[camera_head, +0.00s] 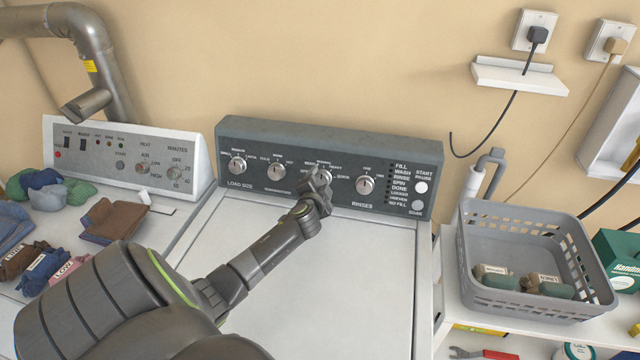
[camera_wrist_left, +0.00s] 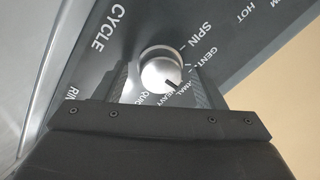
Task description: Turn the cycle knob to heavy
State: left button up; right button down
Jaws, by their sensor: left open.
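The cycle knob (camera_head: 323,172) is a round silver knob on the dark control panel (camera_head: 260,148) of the white washer. My left gripper (camera_head: 319,186) is at this knob and partly covers it in the head view. In the left wrist view, the knob (camera_wrist_left: 160,74) sits between the two fingers of the open left gripper (camera_wrist_left: 163,82); I cannot tell whether they touch it. Its dark pointer mark points to the lower right, about at the partly hidden normal label, beside HEAVY. The fingers hide parts of the labels. My right gripper is not in view.
Other silver knobs flank it: load size (camera_head: 237,166), temperature (camera_head: 276,171) and rinses (camera_head: 365,185). The washer lid (camera_head: 330,270) is bare beneath my arm. A grey basket (camera_head: 585,250) stands right; folded cloths (camera_head: 110,222) lie left on the neighbouring machine.

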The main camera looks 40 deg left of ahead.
pick_arm(q)
jog(key=c, duration=1)
jog(key=shift+m, duration=0.3)
jog(key=m+p, duration=0.1)
jog(key=m, duration=0.2)
jog(key=shift+s+a+m+p, duration=0.1)
jog(key=shift+m+p, duration=0.5)
jog(key=shift+m, duration=1.5)
jog(key=o, duration=1)
